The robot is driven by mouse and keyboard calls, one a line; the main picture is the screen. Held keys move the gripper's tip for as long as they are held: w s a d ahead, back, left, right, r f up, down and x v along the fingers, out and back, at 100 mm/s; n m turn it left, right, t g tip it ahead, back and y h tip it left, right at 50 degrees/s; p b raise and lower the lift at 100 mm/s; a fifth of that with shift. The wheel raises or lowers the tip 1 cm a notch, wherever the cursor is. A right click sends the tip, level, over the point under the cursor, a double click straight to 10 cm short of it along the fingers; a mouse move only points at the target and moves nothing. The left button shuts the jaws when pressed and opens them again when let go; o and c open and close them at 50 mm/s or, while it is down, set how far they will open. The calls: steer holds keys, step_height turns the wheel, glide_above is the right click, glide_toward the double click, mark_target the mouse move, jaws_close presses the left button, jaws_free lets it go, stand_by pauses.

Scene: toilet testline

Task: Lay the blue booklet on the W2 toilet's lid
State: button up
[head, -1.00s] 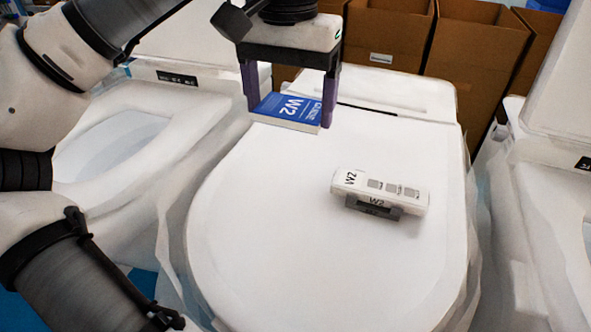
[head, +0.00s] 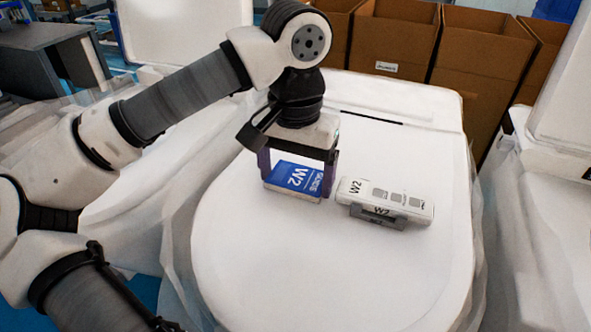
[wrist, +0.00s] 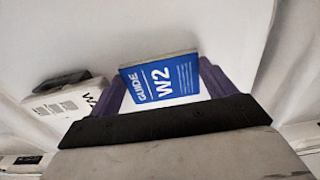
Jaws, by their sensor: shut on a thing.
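The blue booklet (head: 297,178), marked W2, is between the two fingers of my gripper (head: 298,180), which is shut on it. In the head view it is low over the closed white lid (head: 290,262) of the W2 toilet, left of a remote; I cannot tell whether it touches the lid. In the wrist view the booklet (wrist: 161,79) reads GUIDE W2 and sits between the purple fingers of the gripper (wrist: 163,85). The white remote (head: 385,198), marked W2, rests in a grey holder on the lid, close to the right finger.
Cardboard boxes (head: 392,42) stand behind the toilet. Another white toilet (head: 545,175) is at the right, and one is partly hidden behind my arm at the left. The front of the lid is clear.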

mark_target(295, 181)
steer(key=shift+f, duration=0.1)
steer(key=o, duration=0.9)
step_height(295, 181, up, 12)
steer(key=shift+r, duration=0.15)
